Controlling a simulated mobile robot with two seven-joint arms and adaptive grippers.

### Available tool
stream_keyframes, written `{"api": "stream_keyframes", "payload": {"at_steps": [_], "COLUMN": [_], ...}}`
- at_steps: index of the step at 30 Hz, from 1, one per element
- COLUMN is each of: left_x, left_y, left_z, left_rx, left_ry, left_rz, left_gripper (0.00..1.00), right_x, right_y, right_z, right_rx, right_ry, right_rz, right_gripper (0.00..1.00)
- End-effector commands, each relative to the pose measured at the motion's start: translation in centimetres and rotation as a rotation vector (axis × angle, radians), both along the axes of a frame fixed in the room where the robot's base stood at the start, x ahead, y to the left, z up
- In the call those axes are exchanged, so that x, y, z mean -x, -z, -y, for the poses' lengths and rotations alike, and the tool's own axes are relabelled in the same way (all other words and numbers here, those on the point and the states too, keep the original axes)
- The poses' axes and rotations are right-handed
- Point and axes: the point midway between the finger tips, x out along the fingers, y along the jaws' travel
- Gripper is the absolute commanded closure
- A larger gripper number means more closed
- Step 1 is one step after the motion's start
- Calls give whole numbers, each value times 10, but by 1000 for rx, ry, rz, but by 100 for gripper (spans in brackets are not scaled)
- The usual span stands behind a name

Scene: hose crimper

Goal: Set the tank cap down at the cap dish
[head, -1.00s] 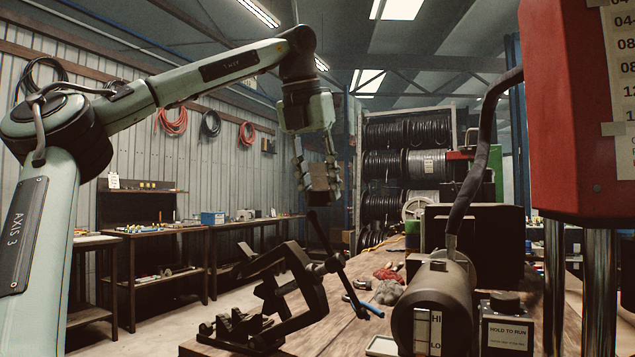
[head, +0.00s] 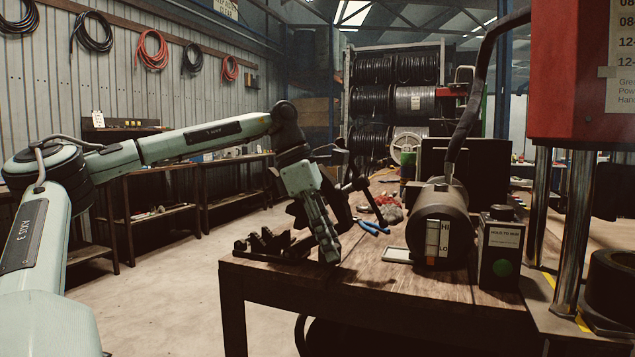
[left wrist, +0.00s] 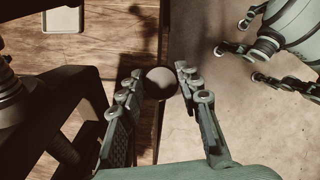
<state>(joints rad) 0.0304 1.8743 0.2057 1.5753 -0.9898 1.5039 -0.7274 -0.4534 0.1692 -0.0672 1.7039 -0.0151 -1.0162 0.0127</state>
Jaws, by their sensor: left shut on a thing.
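My left gripper (head: 331,250) points down at the near left edge of the wooden table. In the left wrist view its fingers (left wrist: 160,90) are shut on a dark round tank cap (left wrist: 161,82). The cap is hidden behind the fingers in the head view. From the wrist it appears over the table's edge; its exact height is unclear. A shallow pale square dish (head: 398,254), which looks like the cap dish, lies on the table right of the gripper. It also shows at the top left of the left wrist view (left wrist: 62,30), with no cap in it.
A dark tank (head: 440,205) with a HI/LO gauge stands right of the dish, beside a hold-to-run box (head: 501,245). Blue-handled pliers (head: 373,228) lie farther back. Bare tabletop (head: 400,285) lies in front of the dish.

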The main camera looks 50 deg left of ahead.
Motion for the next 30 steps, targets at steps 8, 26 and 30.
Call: {"api": "stream_keyframes", "payload": {"at_steps": [8, 26, 30], "left_x": [17, 36, 41], "left_y": [66, 103, 115], "left_z": [2, -4, -5], "left_rx": [3, -4, -6], "left_ry": [301, 386, 401], "left_rz": [5, 1, -4], "left_gripper": [89, 89, 89], "right_x": [1, 2, 2], "right_y": [2, 4, 5], "right_z": [0, 1, 1], "right_rx": [0, 2, 2], "right_ry": [-1, -2, -3], "right_rz": [-2, -3, -4], "right_gripper": [100, 100, 100]}}
